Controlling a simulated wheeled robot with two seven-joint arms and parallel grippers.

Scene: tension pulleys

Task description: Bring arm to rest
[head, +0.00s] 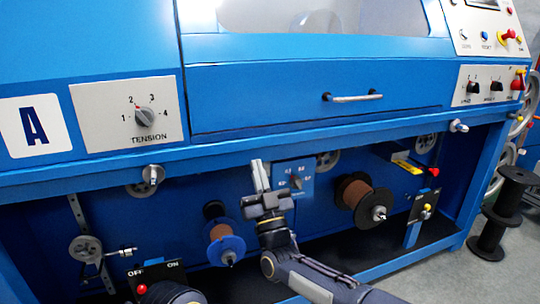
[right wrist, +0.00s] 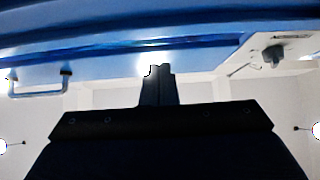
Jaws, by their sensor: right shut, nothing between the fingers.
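My right arm comes in from the lower right in the head view. Its gripper (head: 260,176) points up in front of the blue machine's lower bay, with its fingers together and empty. In the right wrist view the closed fingers (right wrist: 157,85) stand up at the middle, with nothing between them. The gripper overlaps the left edge of a small blue dial panel (head: 294,180); I cannot tell the gap in depth. My left gripper does not show in either view.
A blue-flanged spool (head: 226,244) and a brown spool (head: 358,195) flank the gripper. Above are the machine's ledge, a drawer handle (head: 353,98) and the tension knob (head: 145,117). A red-button switch box (head: 160,275) is at lower left. Black reels (head: 499,215) stand on the floor at right.

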